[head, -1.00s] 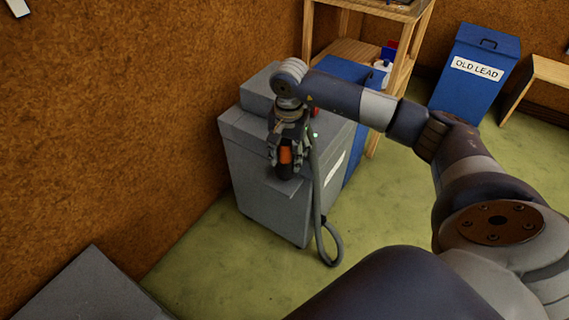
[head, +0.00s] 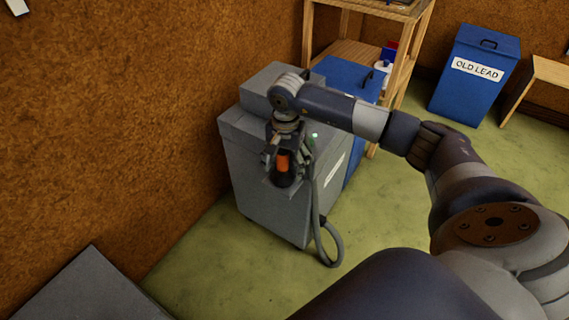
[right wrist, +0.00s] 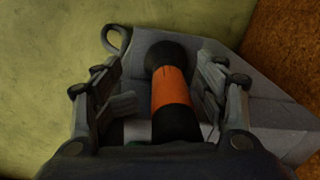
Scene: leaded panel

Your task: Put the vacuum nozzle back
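The vacuum nozzle (head: 283,163), black with an orange band, stands upright at the small grey ledge (head: 268,190) on the front of the grey vacuum unit (head: 255,200). Its lower end seems to sit in the ledge, but the seat is hidden. In the right wrist view the nozzle (right wrist: 170,92) lies between the fingers of my right gripper (right wrist: 163,100). The fingers stand apart, with a clear gap on the left side of the nozzle and a narrower one on the right. My left gripper is not in view.
A grey hose (head: 318,215) hangs in a loop beside the unit. A blue bin (head: 350,80) stands behind it, by a wooden shelf (head: 400,50). A blue "OLD LEAD" bin (head: 470,95) is at the back right. A brown wall (head: 120,130) is close on the left; green floor is clear.

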